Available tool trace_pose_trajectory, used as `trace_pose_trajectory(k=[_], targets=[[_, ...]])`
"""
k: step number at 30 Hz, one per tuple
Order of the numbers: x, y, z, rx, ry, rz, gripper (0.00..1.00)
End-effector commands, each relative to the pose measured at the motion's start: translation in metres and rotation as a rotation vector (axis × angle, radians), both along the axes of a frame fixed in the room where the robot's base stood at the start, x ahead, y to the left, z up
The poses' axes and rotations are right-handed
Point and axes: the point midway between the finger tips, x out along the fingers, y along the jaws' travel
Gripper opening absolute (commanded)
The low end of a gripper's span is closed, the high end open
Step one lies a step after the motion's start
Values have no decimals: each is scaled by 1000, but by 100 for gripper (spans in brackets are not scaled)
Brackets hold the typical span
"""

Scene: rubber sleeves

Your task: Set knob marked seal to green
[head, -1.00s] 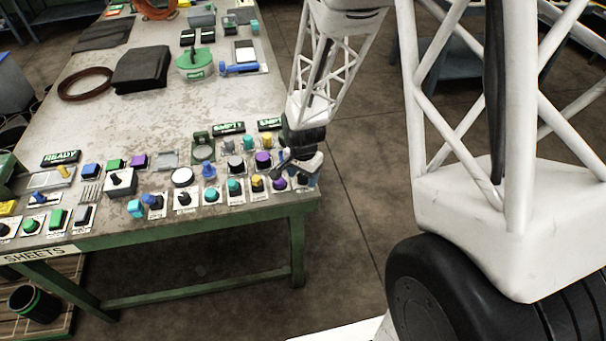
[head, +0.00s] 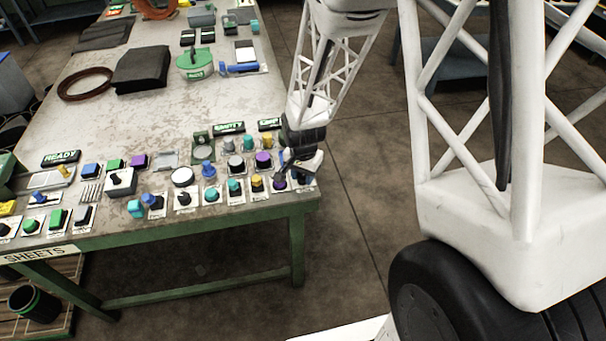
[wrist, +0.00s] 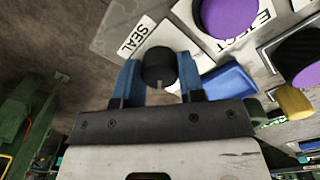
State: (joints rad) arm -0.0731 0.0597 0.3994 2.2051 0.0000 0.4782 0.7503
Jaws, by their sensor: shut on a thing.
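The knob marked seal (wrist: 159,68) is black with a pale pointer line on its top, beside a white label reading SEAL (wrist: 130,38) in the wrist view. My gripper (wrist: 158,78) has one blue finger on each side of this knob and is shut on it. In the head view my gripper (head: 302,172) is at the right front corner of the bench, and it largely hides the knob there. I cannot make out any green mark around the knob.
A purple knob (wrist: 230,14) marked EJECT sits close beside the gripper, with another purple knob (wrist: 300,58) and a yellow one (wrist: 293,101) nearby. Many controls crowd the bench (head: 215,110) front. Open floor (head: 350,220) lies right of the bench.

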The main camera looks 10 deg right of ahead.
Motion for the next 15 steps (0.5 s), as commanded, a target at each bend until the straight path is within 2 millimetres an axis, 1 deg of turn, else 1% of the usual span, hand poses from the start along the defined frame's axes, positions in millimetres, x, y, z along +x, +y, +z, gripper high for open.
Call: trace_pose_trajectory(k=[8, 15], targets=[[0, 0, 0, 0, -1, 219, 13], [1, 0, 1, -1, -3, 446, 13]])
